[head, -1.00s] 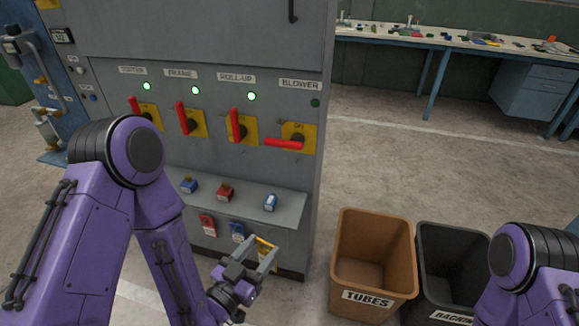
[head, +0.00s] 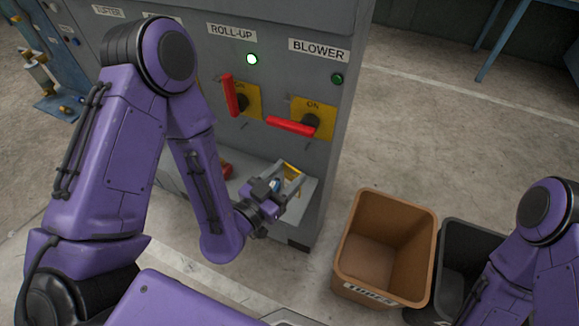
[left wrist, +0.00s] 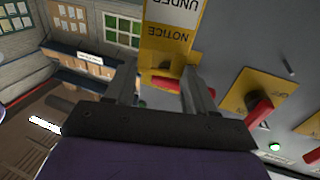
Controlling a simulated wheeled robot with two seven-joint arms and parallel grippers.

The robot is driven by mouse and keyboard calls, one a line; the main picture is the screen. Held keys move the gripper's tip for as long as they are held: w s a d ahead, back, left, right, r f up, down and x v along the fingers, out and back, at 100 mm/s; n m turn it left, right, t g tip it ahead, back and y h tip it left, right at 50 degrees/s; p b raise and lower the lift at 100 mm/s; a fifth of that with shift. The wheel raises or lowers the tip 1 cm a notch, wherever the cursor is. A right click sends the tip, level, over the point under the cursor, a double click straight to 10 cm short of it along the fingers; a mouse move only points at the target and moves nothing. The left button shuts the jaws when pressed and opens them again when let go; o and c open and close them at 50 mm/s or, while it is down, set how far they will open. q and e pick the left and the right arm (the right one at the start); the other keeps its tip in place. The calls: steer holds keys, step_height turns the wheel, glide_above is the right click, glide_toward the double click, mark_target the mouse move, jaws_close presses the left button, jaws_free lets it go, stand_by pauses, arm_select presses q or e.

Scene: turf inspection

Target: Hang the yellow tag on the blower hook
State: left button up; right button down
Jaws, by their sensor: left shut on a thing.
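My left gripper (head: 287,184) is shut on the yellow tag (head: 293,171), just over the right part of the cabinet's shelf and below the BLOWER switch (head: 311,119). In the left wrist view the tag (left wrist: 165,38) sits between the fingertips (left wrist: 160,85), with "NOTICE" and "UNDER" reading upside down. The BLOWER switch has a yellow plate and a red handle lying sideways to the left. The tag is below and apart from it. I cannot make out the blower hook clearly. My right gripper is out of view; only its arm shows at the right.
The ROLL-UP switch (head: 239,99) with an upright red handle and lit green lamp is left of BLOWER. The shelf (head: 312,190) holds a red item (head: 226,170). A brown TUBES bin (head: 351,285) and a black bin (head: 447,270) stand on the floor at right.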

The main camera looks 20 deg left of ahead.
mark_target(289, 168)
arm_select(q)
steer(key=shift+w, duration=0.1)
steer(key=shift+w+d+b, duration=0.1)
steer(key=shift+w+b, duration=0.15)
steer(key=shift+b, duration=0.25)
steer(key=shift+w, duration=0.85)
steer(key=shift+w+p, duration=0.75)
steer(key=shift+p, duration=0.05)
steer(key=w, duration=0.2)
steer(key=w+f, duration=0.1)
steer(key=w, duration=0.3)
steer(key=shift+d+f+p, duration=0.2)
steer(key=shift+f+p, duration=0.05)
steer(key=shift+p, duration=0.05)
